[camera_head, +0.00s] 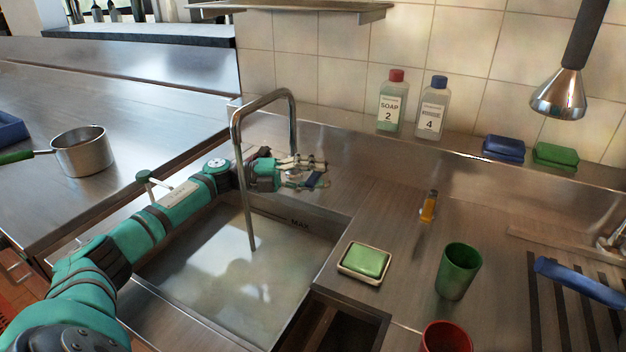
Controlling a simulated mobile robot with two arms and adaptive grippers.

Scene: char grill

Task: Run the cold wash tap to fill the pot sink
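The pot sink (330,228) is a steel basin with cloudy water (215,270) in it. A MAX mark (299,224) shows on its back wall, above the water. A tall bent steel spout (264,99) arches over it, and a thin grey column (248,225) runs down to the water; I cannot tell where pipe ends and any stream begins. My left gripper (322,172) is behind the spout, above the sink's back edge, its fingers apart. A small blue part shows at the fingers; I cannot tell if it is the cold tap's handle. My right gripper is out of view.
A soap dish (364,272), green cup (458,270) and red cup (446,338) stand right of the sink. Bottles (391,102) and sponges (503,149) line the back ledge. A lamp (562,92) hangs at upper right. A saucepan (82,152) sits on the left counter.

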